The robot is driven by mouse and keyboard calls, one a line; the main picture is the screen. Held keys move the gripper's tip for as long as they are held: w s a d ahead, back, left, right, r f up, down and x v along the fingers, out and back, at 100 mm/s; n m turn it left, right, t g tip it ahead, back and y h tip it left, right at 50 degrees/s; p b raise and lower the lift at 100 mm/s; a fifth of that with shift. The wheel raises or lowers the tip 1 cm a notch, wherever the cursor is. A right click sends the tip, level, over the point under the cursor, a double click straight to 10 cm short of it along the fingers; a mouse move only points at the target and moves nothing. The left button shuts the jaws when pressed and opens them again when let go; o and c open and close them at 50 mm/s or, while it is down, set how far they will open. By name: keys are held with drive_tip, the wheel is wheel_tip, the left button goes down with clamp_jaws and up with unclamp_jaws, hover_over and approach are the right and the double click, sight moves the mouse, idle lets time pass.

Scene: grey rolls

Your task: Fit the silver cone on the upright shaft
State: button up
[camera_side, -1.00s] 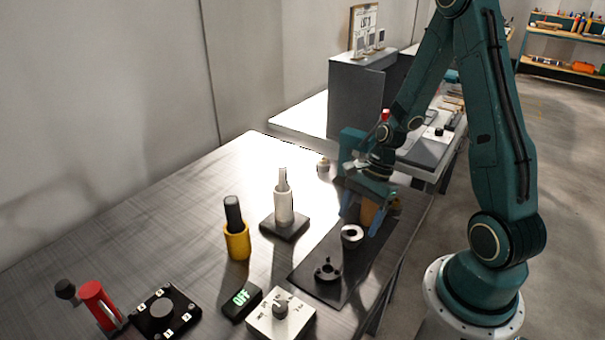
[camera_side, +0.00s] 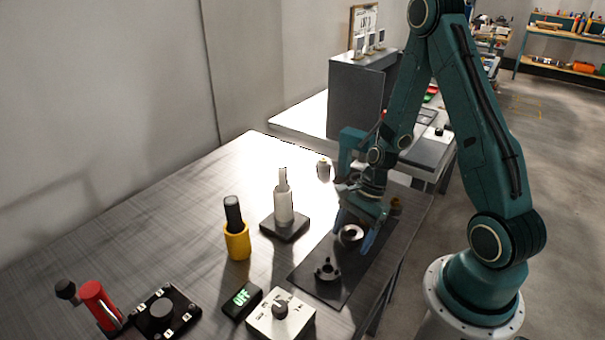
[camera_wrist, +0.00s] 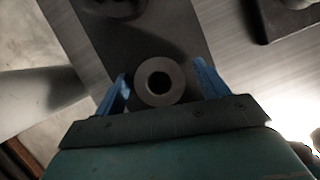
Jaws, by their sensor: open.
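The silver cone (camera_side: 351,234), a short ringlike piece with a round hole in its top, stands on the dark mat. My gripper (camera_side: 355,228) is open and low over it. In the wrist view, the cone (camera_wrist: 142,88) sits between the two blue fingers (camera_wrist: 160,78), with a gap on each side. The side view hides part of the cone behind the fingers. The upright shaft (camera_side: 284,203), pale and stepped with a thinner top, stands on a dark square base (camera_side: 285,229) left of the cone and apart from it.
A dark flanged part (camera_side: 327,271) lies on the mat (camera_side: 318,290) in front of the cone. A yellow holder (camera_side: 237,244) with a black handle stands left of the shaft. A switch box (camera_side: 281,318) and a display (camera_side: 242,301) are at the front. A brown part (camera_side: 396,205) is behind my gripper.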

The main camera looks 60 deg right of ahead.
sight(347, 230)
drive_tip(key=shift+f, duration=0.15)
idle(0.4)
drive_tip(key=c, duration=1.2)
drive_tip(key=shift+r, duration=0.25)
wheel_tip(347, 230, up, 20)
drive_tip(key=shift+f, duration=0.2)
drive_tip(key=shift+w, duration=0.15)
idle(0.5)
drive_tip(key=shift+w+a+r, duration=0.6)
drive_tip(key=shift+w+r, duration=0.35)
drive_tip(key=shift+w, duration=2)
drive_tip(key=shift+w+a+r, duration=0.6)
drive_tip(key=shift+w+r, duration=0.3)
drive_tip(key=shift+w, duration=2.05)
drive_tip(key=shift+w+a+r, duration=0.6)
drive_tip(key=shift+w+r, duration=0.35)
drive_tip(key=shift+w, duration=2)
